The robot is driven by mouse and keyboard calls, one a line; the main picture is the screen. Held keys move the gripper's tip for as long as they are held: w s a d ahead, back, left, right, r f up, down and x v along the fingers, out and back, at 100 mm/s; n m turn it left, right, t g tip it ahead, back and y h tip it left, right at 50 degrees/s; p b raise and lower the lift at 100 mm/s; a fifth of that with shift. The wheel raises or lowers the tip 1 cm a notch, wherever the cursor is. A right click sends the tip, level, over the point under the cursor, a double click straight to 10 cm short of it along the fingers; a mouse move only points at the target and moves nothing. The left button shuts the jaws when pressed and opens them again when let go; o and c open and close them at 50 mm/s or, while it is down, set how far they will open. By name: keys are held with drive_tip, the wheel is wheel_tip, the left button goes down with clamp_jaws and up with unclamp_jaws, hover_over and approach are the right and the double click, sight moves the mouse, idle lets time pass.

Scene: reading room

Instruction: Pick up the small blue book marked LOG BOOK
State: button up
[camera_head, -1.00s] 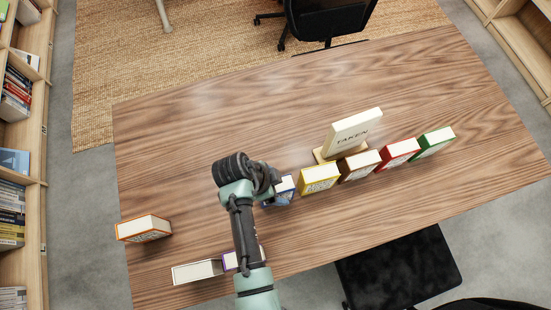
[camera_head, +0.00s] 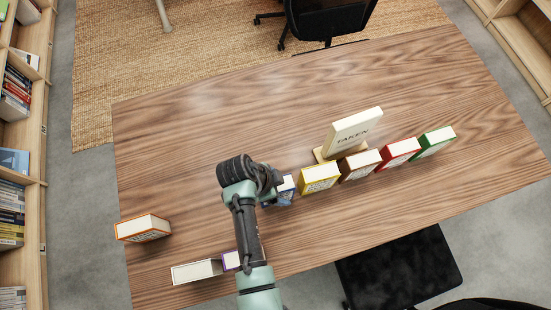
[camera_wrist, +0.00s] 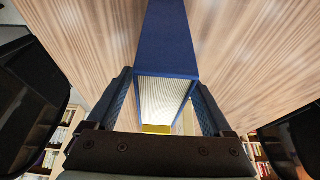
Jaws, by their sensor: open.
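The blue book (camera_head: 286,187) stands on the table at the left end of the main row, partly hidden behind my arm in the head view. In the wrist view the blue book (camera_wrist: 167,40) shows its plain blue cover and pale page edges. No LOG BOOK lettering can be read. My gripper (camera_wrist: 166,100) is open, with one dark finger on each side of the book. I cannot tell whether either finger touches it. In the head view my gripper is mostly hidden by my wrist.
A yellow book (camera_head: 319,179) stands close to the right of the blue one, followed by brown (camera_head: 359,165), red (camera_head: 399,153) and green (camera_head: 434,142) books. A TAKEN sign (camera_head: 352,133) stands behind them. An orange book (camera_head: 143,228) is at left. A purple-edged book (camera_head: 230,261) and white block (camera_head: 196,272) are in front.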

drive_tip(key=shift+c, duration=0.2)
clamp_jaws()
drive_tip(key=shift+r, duration=0.1)
